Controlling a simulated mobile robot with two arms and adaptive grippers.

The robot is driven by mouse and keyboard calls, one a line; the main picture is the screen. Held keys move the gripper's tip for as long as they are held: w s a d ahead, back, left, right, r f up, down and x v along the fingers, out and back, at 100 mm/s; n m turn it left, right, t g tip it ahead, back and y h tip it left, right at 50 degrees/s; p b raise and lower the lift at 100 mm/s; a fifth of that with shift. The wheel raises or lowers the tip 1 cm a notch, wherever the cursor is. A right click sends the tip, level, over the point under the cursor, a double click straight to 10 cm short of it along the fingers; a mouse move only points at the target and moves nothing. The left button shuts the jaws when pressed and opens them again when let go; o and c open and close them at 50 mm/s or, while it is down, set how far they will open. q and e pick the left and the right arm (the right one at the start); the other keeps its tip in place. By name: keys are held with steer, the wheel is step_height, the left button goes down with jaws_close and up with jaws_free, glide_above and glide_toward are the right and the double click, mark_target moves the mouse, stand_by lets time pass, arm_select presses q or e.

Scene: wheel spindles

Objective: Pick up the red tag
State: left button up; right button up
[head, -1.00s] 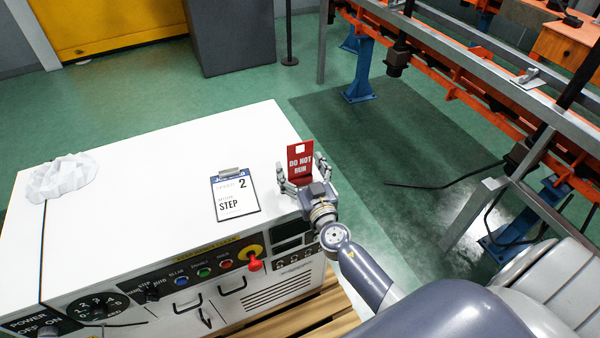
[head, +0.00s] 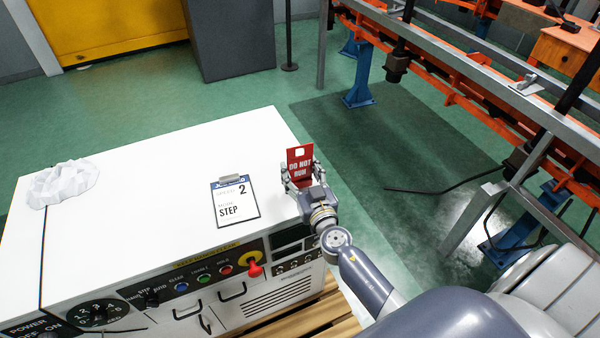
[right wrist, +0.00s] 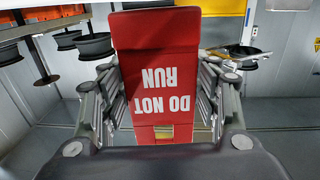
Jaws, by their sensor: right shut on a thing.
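The red tag (head: 300,166) with white "DO NOT RUN" lettering is near the right end of the white cabinet top in the head view. My right gripper (head: 302,178) is shut on it, with a finger at each side. In the right wrist view the tag (right wrist: 158,75) fills the middle, its lettering upside down, between the fingers of the right gripper (right wrist: 160,108). I cannot tell whether the tag's lower edge touches the cabinet top. My left gripper is not in view.
The white cabinet (head: 130,160) carries a clipboard (head: 236,202) left of the tag and a crumpled white cloth or paper (head: 62,182) at far left. A red switch (head: 255,269) sticks out of its front panel. An orange and grey conveyor frame (head: 480,85) stands at right.

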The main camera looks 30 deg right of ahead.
step_height(320, 180, up, 3)
steer(key=shift+f+p, duration=0.2)
steer(key=shift+p, duration=0.45)
steer(key=s+a+b, duration=0.1)
steer(key=s+b, duration=0.1)
steer(key=s, duration=0.6)
steer(key=s+a+r+b, duration=0.1)
steer(key=s+b, duration=0.2)
steer(key=s, duration=0.4)
steer(key=shift+s+a+r, duration=0.2)
steer(key=shift+s+a, duration=0.15)
steer(key=shift+s, duration=0.05)
